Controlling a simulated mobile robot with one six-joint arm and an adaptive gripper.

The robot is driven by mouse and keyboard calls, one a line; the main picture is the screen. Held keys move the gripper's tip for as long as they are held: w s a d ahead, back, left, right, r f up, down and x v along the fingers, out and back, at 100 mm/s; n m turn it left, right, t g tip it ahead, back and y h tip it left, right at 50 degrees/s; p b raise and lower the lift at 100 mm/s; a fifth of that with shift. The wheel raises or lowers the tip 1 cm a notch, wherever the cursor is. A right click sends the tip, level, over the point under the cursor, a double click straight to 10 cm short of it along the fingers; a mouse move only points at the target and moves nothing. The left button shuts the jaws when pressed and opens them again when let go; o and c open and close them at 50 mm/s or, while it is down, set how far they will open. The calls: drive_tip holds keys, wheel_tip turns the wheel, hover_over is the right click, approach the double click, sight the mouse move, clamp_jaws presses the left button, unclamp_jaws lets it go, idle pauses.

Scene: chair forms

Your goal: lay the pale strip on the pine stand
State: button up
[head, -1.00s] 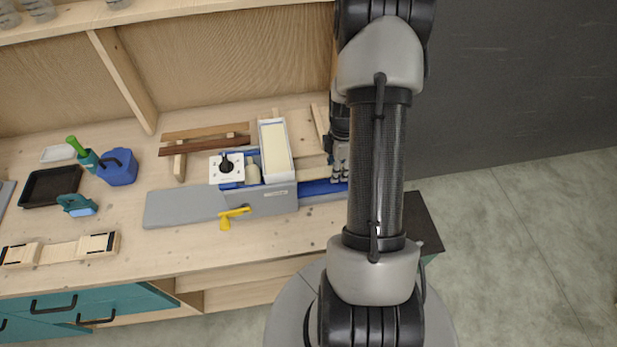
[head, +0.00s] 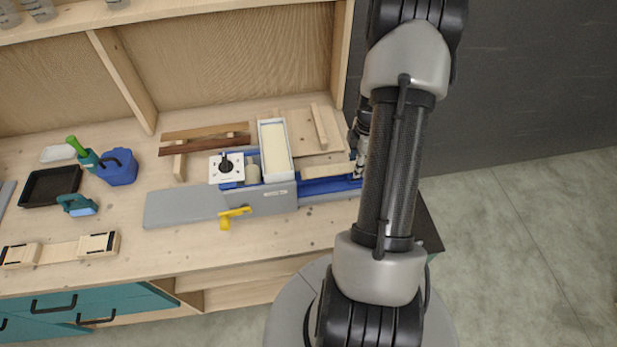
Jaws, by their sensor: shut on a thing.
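The pale strip (head: 330,170) is a light wooden piece lying level along the blue bed at the right end of a grey and blue bench machine. My gripper (head: 358,163) is at the strip's right end, partly hidden by my arm, and is shut on it. The strip's left end is next to the machine's white-edged box. A pale wooden stand with a raised bar (head: 319,127), seemingly the pine stand, is on the bench behind the strip. No strip is seen on it.
The machine (head: 268,203) has a grey infeed table (head: 180,208) and a yellow handle (head: 233,216). Two dark strips (head: 205,144) lie on pale bearers to the left. A blue jug (head: 118,167) and black tray (head: 50,186) stand farther left. A wooden panel (head: 345,60) rises behind the stand.

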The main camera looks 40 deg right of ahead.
wheel_tip(320, 180, up, 10)
drive_tip(key=p, duration=0.6)
drive_tip(key=shift+p, duration=0.3)
